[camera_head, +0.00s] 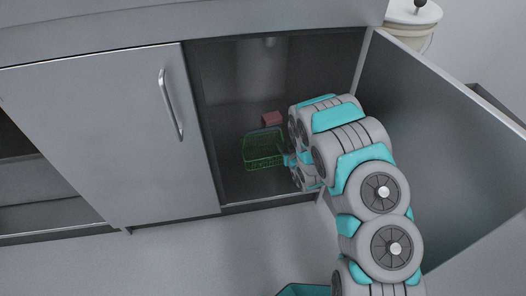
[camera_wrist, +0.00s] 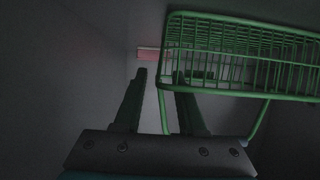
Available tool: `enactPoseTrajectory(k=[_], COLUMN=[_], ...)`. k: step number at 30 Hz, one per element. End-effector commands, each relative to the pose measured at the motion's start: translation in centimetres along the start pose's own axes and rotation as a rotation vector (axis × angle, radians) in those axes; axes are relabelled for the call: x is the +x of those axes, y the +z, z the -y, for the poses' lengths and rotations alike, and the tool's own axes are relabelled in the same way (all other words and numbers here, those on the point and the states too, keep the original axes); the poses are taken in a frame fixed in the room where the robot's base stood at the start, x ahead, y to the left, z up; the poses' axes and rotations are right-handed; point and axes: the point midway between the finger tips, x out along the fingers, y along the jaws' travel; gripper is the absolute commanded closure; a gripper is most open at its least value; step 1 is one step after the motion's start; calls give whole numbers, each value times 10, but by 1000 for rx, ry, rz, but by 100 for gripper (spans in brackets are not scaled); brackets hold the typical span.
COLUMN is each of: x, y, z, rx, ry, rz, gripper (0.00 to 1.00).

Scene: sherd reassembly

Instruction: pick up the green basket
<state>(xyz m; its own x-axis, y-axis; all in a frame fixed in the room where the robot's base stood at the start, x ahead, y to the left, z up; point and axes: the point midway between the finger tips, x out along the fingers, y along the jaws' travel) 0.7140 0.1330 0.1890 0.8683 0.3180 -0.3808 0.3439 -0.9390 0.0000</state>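The green wire basket (camera_head: 263,148) stands on the floor of the open cabinet. In the wrist view the basket (camera_wrist: 240,55) fills the upper right, with its left edge and a thin green bar near my fingers. My gripper (camera_head: 287,160) is at the basket's right side in the head view. In the wrist view my gripper (camera_wrist: 160,76) has its two fingers apart, with the bar between them in the picture. I cannot tell whether either finger touches it. My arm partly hides the fingers in the head view.
A pink block (camera_head: 272,118) lies behind the basket. The open cabinet door (camera_head: 440,130) is close to the right of my arm. A closed door with a handle (camera_head: 171,105) is on the left. A white lidded container (camera_head: 413,22) stands at the top right.

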Motion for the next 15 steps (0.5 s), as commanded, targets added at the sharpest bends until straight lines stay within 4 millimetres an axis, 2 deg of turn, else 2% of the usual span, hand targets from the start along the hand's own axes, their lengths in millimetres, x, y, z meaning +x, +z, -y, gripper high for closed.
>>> enactPoseTrajectory(k=[4, 11, 15], x=[14, 15, 15], y=[2, 2, 1], z=[-1, -1, -1], rx=[0, 0, 0], ry=[1, 2, 1], rz=[1, 2, 1], gripper=[60, 60, 76])
